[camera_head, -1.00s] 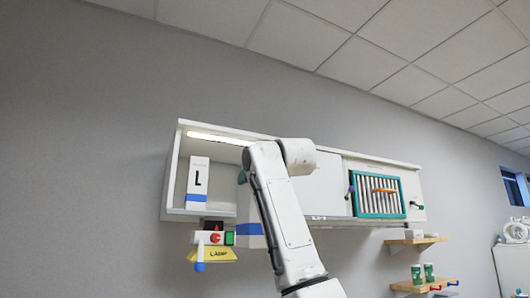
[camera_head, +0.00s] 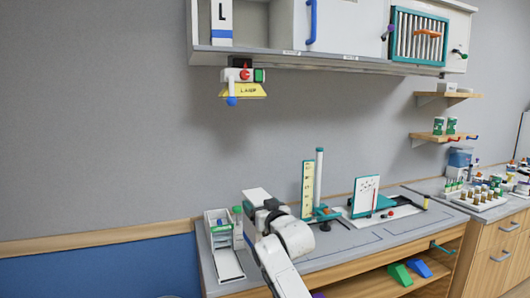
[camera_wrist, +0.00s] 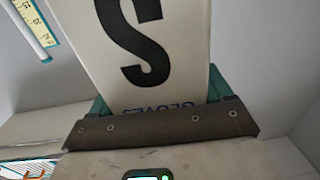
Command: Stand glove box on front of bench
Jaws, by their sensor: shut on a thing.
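A white glove box (camera_wrist: 185,50) with a large black S and the word GLOVES fills the middle of the wrist view. My gripper (camera_wrist: 165,108) is shut on it, with a teal finger at each side. In the head view my gripper (camera_head: 268,212) is low over the left part of the grey bench (camera_head: 350,252). A pale box face (camera_head: 257,197) shows at the gripper. The box's lower end is hidden, so I cannot tell whether it touches the bench.
A ruler stand (camera_head: 308,188) and a white board (camera_head: 366,196) stand behind to the right. A wall cabinet (camera_head: 350,58) holds a box marked L (camera_head: 222,25). The bench front looks clear right of my arm.

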